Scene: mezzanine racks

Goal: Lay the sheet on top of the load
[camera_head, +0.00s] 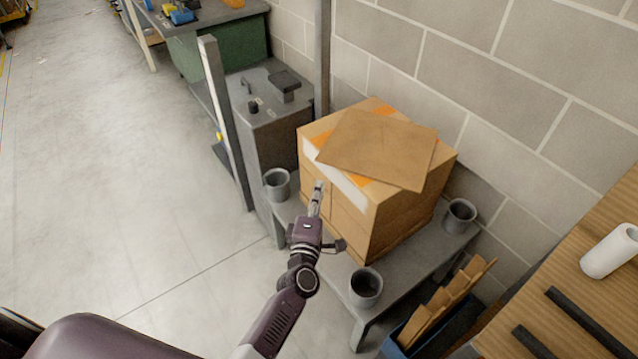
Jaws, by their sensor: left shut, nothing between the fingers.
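A flat brown sheet (378,148) lies on top of the load (378,222), a block of cardboard boxes with orange and white markings. The sheet is turned at an angle to the load, and its right corner reaches the load's right edge. Strips of the load's top show around the sheet at the back and the left front. My left gripper (318,188) is shut and empty, in front of the load's left face and below the sheet, apart from the sheet. Whether it touches the box face cannot be told. My right gripper is not in view.
The load stands on a grey low platform (408,268) with grey cups (366,287) at its corners. A block wall (480,80) is close behind. A wooden table (580,290) with a white roll (610,250) is at right. The floor at left is clear.

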